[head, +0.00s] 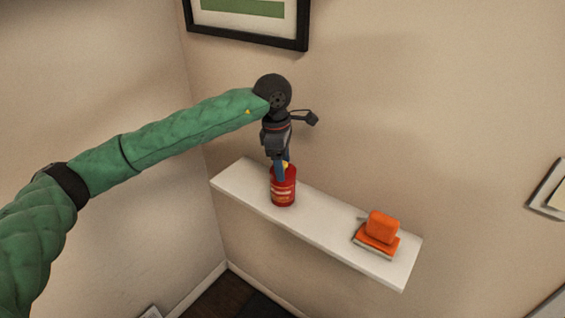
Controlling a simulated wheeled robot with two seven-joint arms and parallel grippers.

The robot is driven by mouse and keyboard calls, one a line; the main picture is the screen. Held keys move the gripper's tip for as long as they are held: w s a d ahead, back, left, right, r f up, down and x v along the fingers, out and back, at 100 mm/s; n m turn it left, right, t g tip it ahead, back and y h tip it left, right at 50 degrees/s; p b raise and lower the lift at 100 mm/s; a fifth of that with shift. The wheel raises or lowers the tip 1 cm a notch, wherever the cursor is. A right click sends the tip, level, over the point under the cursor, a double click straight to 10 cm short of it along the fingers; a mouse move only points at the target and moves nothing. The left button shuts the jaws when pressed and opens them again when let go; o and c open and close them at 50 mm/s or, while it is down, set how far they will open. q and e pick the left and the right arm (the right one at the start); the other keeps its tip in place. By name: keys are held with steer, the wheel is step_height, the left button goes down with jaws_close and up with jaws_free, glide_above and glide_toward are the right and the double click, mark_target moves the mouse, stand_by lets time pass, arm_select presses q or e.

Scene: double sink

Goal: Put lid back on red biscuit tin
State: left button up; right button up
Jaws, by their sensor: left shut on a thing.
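The red biscuit tin (284,190) stands upright on a white wall shelf, with a pale label band around its side. My left gripper (281,170) comes down from above, fingers pointing at the tin's top. It is shut on the lid, of which a small yellow piece (286,164) shows beside the fingertips. The fingers hide most of the tin's top, so I cannot tell whether the lid sits flat on the rim or slightly above it. My right gripper is not in view.
The white shelf (325,229) runs along the wall. A black-framed picture (252,22) hangs above. The room's corner is to the left.

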arm_select(q)
steer(key=o, duration=1.3)
steer(key=shift+r, duration=0.1)
steer(key=shift+r, duration=3.45)
jaws_close()
steer(key=shift+f+b, duration=2.2)
steer(key=shift+f, duration=0.1)
steer(key=shift+r, duration=0.15)
